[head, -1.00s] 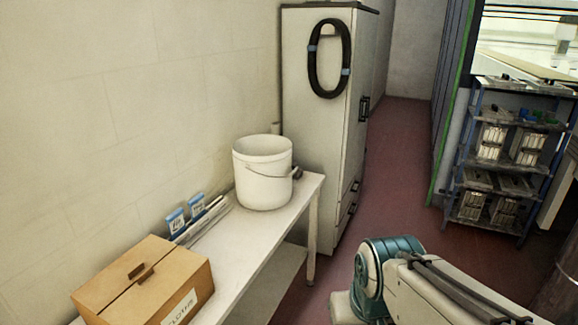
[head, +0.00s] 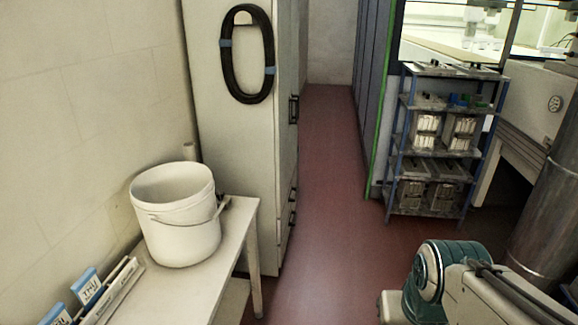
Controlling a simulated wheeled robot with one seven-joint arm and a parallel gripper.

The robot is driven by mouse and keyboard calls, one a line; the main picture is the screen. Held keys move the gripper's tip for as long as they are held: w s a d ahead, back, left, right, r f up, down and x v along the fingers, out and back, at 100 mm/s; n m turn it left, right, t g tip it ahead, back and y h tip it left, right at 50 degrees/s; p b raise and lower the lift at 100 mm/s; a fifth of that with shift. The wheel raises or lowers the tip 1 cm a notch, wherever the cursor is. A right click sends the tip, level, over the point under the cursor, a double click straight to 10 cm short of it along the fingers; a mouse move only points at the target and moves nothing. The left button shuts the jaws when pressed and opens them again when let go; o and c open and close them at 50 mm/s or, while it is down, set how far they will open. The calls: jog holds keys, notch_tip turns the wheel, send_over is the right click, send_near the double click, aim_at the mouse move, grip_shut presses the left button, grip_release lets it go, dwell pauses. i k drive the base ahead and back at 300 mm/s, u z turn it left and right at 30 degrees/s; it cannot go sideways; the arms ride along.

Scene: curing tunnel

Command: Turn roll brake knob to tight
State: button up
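No roll brake knob can be made out in the head view. Part of my arm shows at the lower right, with a teal joint and a pale link. My gripper is outside the picture, so its state and anything in it are hidden.
A white bucket (head: 178,218) stands on a pale bench (head: 205,285) at the left. A tall cabinet (head: 238,140) with a coiled black hose (head: 247,88) stands behind it. A blue-framed shelf rack (head: 398,160) is at the right. Red floor (head: 325,190) between them is clear.

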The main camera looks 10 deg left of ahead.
aim_at(222, 193)
jog(key=z, duration=0.25)
jog(key=i, duration=1.5)
jog(key=u, duration=1)
jog(key=i, duration=1.1)
jog(key=u, duration=1)
